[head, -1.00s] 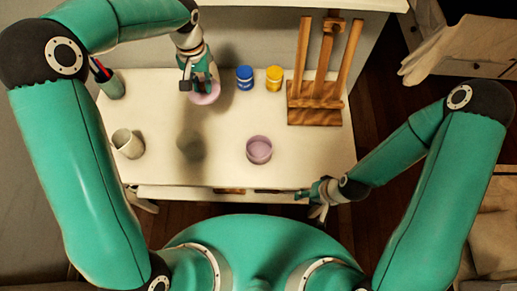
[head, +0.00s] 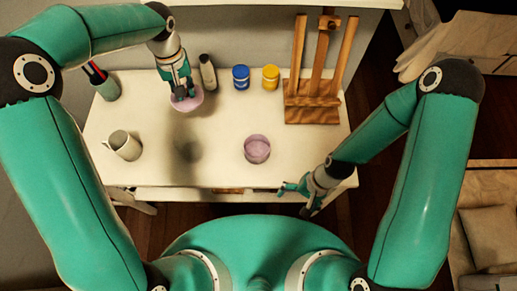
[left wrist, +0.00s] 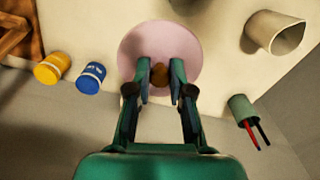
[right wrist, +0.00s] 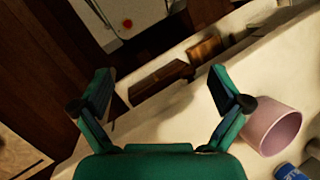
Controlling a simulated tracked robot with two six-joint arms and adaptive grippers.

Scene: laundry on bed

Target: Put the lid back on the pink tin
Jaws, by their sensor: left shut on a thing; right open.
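The pink tin (head: 257,150) stands open-topped on the white table, right of the table's middle. It also shows at the lower right of the right wrist view (right wrist: 272,128). The lid is a pink disc (head: 188,103) with a brown knob, seen from above in the left wrist view (left wrist: 160,45). My left gripper (head: 181,94) is shut on the knob, and the lid appears raised, with a dark shadow on the table in front. The lid is left of and behind the tin. My right gripper (head: 284,188) is open and empty at the table's front edge, in front of the tin.
A blue jar (head: 241,78), a yellow jar (head: 271,78) and a grey bottle (head: 208,72) stand at the back. A wooden easel (head: 312,108) is at the back right. A pale mug (head: 125,146) and a pen cup (head: 108,90) stand left. The table's middle is clear.

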